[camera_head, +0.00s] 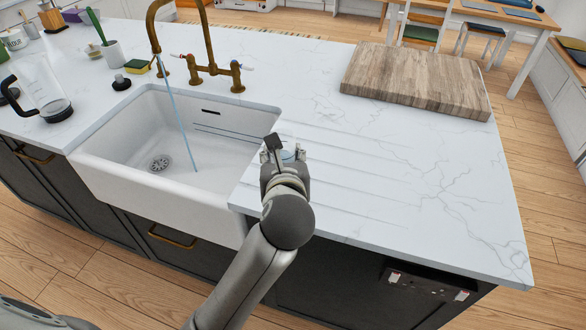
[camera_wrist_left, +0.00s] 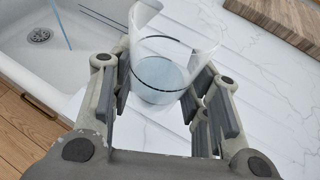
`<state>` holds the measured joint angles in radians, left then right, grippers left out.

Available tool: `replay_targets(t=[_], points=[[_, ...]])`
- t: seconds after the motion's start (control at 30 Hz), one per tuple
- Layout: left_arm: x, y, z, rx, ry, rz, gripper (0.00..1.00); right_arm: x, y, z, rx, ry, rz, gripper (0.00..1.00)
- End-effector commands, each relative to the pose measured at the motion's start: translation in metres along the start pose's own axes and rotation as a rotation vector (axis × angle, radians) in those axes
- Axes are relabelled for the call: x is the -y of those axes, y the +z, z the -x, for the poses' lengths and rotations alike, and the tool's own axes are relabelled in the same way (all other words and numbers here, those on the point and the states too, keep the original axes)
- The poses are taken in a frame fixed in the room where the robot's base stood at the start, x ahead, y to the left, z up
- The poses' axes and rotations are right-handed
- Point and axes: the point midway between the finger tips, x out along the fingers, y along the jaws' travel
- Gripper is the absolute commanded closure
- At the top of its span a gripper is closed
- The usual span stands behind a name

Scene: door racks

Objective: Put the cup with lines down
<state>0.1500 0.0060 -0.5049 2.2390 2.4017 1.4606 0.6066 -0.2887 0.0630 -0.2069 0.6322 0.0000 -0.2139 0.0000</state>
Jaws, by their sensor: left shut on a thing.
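A clear glass cup (camera_wrist_left: 172,55) with thin dark lines around it shows in the left wrist view, with a pale blue lower part that may be water. My left gripper (camera_wrist_left: 165,82) is shut on it, with fingers on both sides of the cup. In the head view my left gripper (camera_head: 286,152) is over the grooved counter just right of the sink. There the cup is mostly hidden by the gripper, with only a bluish bit (camera_head: 288,156) showing. I cannot tell whether the cup touches the counter. My right gripper is not in view.
The white sink (camera_head: 120,120) lies to the left, with water running from the brass faucet (camera_head: 206,74). A wooden board (camera_head: 417,80) lies at the back right. A glass jug (camera_head: 45,88) stands at far left. The marble counter (camera_head: 400,170) right of my gripper is clear.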

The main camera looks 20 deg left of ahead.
Motion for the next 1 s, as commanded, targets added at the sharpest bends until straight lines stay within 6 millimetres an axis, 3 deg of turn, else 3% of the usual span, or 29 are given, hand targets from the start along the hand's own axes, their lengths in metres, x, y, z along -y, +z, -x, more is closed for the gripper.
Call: replay_targets(t=[0.07,0.3,0.5,0.8,1.0], points=[[0.005,0.002,-0.019,0.002,0.003,-0.004,0.84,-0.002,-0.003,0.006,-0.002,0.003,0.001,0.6],[0.014,-0.026,-0.063,0.0,0.001,-0.004,0.84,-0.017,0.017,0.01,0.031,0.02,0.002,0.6],[0.019,-0.034,-0.076,0.001,-0.003,0.0,0.84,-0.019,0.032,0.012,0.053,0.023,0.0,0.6],[0.019,-0.062,-0.093,0.0,-0.001,-0.003,0.84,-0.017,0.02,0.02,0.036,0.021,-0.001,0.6],[0.019,-0.066,-0.095,0.001,-0.002,0.0,0.84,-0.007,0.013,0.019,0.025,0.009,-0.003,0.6]])
